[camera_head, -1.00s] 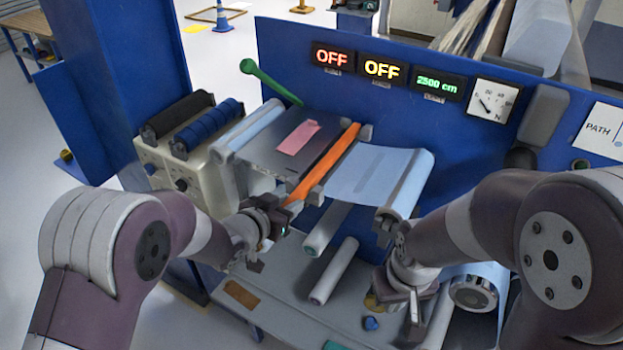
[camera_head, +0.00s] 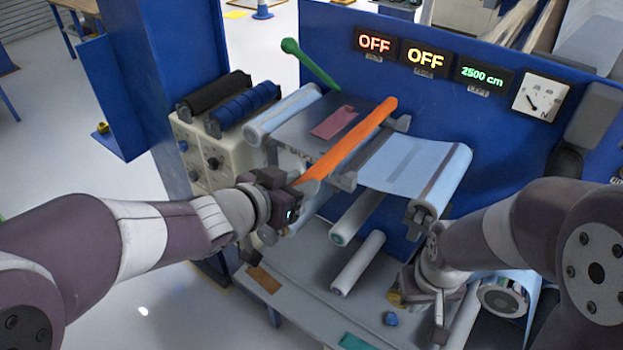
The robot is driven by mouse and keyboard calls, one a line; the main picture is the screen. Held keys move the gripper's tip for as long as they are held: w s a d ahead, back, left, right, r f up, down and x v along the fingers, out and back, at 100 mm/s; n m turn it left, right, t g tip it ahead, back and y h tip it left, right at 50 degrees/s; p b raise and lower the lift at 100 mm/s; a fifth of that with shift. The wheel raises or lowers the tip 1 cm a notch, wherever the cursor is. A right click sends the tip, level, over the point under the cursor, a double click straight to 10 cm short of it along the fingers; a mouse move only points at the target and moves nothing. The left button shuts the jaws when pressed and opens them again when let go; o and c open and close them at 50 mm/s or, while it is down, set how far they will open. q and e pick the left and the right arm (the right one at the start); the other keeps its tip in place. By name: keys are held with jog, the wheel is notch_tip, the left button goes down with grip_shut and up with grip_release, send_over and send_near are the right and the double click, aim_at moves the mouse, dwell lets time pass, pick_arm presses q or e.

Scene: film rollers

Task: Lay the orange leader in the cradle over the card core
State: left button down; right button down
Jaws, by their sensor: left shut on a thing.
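The orange leader (camera_head: 350,143) is a long bar slanting up to the right across the machine's top. My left gripper (camera_head: 290,190) is shut on its near lower end. The leader seems to be above the grey brackets, near bracket (camera_head: 343,181) and far bracket (camera_head: 401,123), which look like the cradle; exact contact is unclear. Pale rollers sit lower down, one below the film (camera_head: 357,218) and one on the shelf (camera_head: 358,263); I cannot tell which thing is the card core. My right gripper (camera_head: 408,285) is low at right, its fingers mostly hidden.
A pink strip (camera_head: 332,122) lies on the dark plate (camera_head: 300,128) left of the leader. Blue film (camera_head: 415,165) spans the right side. A green-handled lever (camera_head: 312,65) rises behind. The blue panel (camera_head: 470,110) bounds the back. Small items lie on the lower shelf (camera_head: 310,285).

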pick_arm(q)
jog(key=shift+s+a+r, duration=0.2)
jog(key=shift+s+r, duration=0.15)
jog(key=shift+s, duration=0.15)
jog(key=shift+s+a+r, duration=0.2)
jog(key=shift+s+r, duration=0.1)
jog(key=shift+s, duration=0.15)
jog(key=shift+w, duration=0.1)
jog(key=shift+r, duration=0.1)
notch_tip(320, 180, up, 5)
jog(key=p, duration=0.5)
jog(key=shift+p, duration=0.35)
